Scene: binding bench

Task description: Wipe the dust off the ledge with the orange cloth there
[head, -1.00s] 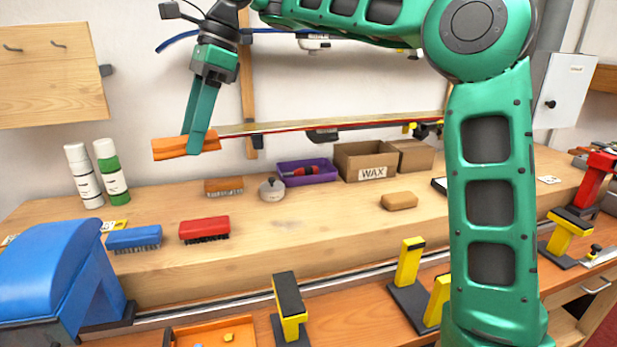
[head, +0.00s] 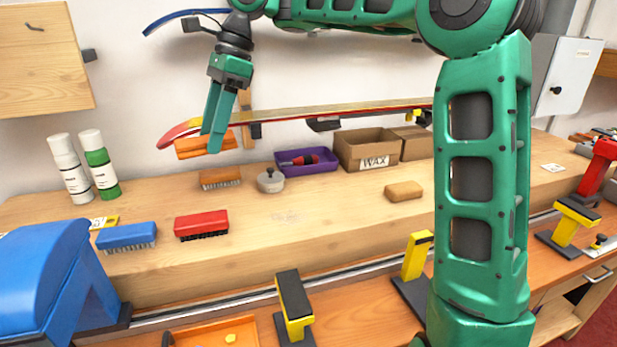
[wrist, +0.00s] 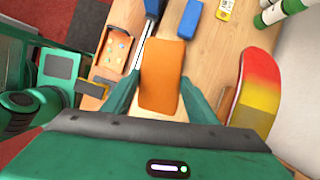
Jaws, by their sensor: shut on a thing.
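The orange cloth (head: 190,149) is a folded, pad-like piece held between the green fingers of my gripper (head: 214,143). It hangs in the air above the ledge, in front of the ski's curved tip, and touches no surface that I can make out. In the wrist view the cloth (wrist: 161,75) fills the gap between both fingers. The ledge (head: 330,222) is the long raised pale-wood top at the back of the bench. A faint pale smudge, perhaps dust (head: 284,216), shows on its middle, right of the red brush (head: 201,226).
A blue brush (head: 127,236), orange brush (head: 220,178), grey round-knobbed object (head: 270,181), purple tray (head: 291,169), wax box (head: 352,150) and tan block (head: 404,190) stand on the ledge. Bottles (head: 101,166) stand left. A ski (head: 290,115) spans the back. The ledge's middle front is open.

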